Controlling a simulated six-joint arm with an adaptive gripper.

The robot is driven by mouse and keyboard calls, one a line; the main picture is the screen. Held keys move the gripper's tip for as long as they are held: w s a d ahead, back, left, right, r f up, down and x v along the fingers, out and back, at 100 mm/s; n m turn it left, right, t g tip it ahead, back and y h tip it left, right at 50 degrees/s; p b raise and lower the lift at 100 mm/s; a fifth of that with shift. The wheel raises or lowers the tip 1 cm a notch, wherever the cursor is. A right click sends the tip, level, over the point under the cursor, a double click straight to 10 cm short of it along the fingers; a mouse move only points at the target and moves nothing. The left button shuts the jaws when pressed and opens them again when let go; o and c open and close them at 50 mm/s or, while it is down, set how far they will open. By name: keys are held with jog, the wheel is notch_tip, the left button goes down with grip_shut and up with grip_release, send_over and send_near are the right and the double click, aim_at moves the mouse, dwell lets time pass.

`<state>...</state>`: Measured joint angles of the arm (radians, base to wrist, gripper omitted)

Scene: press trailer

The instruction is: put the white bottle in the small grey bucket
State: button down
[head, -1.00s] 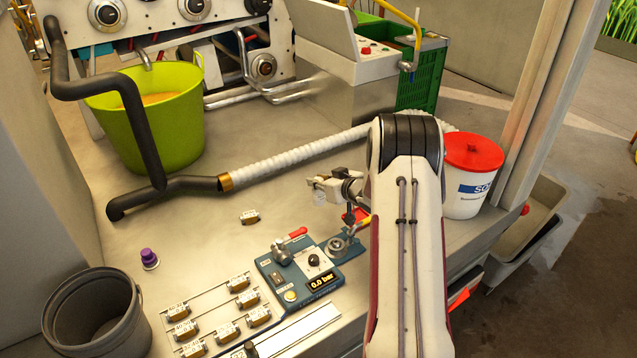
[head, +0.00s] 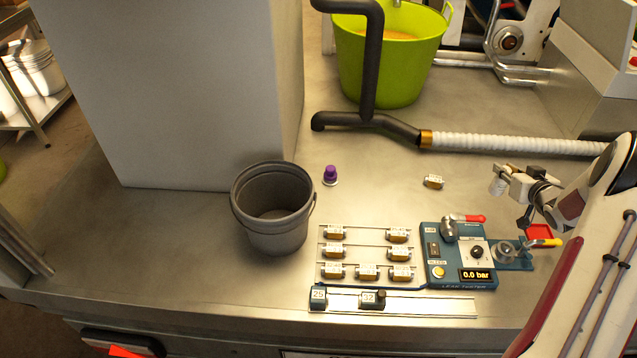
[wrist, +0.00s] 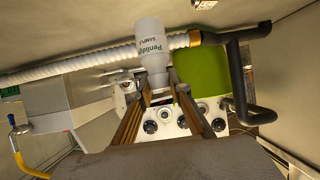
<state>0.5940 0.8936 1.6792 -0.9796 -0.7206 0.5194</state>
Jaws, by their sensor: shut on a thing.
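The white bottle (head: 497,186) is held in my gripper (head: 508,182) at the right of the head view, above the metal bench. In the wrist view the bottle (wrist: 151,38) shows its printed label, with its narrower end between the two fingers of my gripper (wrist: 158,92). My gripper is shut on it. The small grey bucket (head: 274,236) stands upright on the bench, left of the middle in the head view. Its open top faces up and the inside I can see looks empty. The gripper and bottle are well to the right of the bucket.
Between bucket and gripper are a purple-capped item (head: 330,175), a small block (head: 433,181), a rack of small labelled blocks (head: 367,252) and a blue panel (head: 459,262) with levers. A green tub (head: 395,60) and a white hose (head: 510,144) lie behind.

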jog(key=w+a+r+n+g+y, duration=0.1)
jog(key=a+r+n+y, duration=0.15)
jog(key=a, duration=0.95)
jog(key=w+a+r+n+g+y, duration=0.1)
jog(key=a+r+n+y, duration=0.15)
jog(key=a, duration=0.95)
jog(key=w+a+r+n+g+y, duration=0.1)
jog(key=a+r+n+y, duration=0.15)
jog(key=a, duration=0.85)
jog(key=s+a+r+n+g+y, duration=0.1)
jog(key=s+a+n+g+y, duration=0.1)
jog(key=s+a, duration=0.7)
jog(key=s+a+r+n+g+y, duration=0.2)
jog(key=s+a+n+g, duration=0.3)
jog(key=s+a, duration=0.5)
jog(key=a, duration=0.5)
jog(key=shift+r+n, duration=0.15)
jog(key=shift+n, duration=0.2)
jog(key=shift+y, duration=0.25)
notch_tip(320, 180, down, 6)
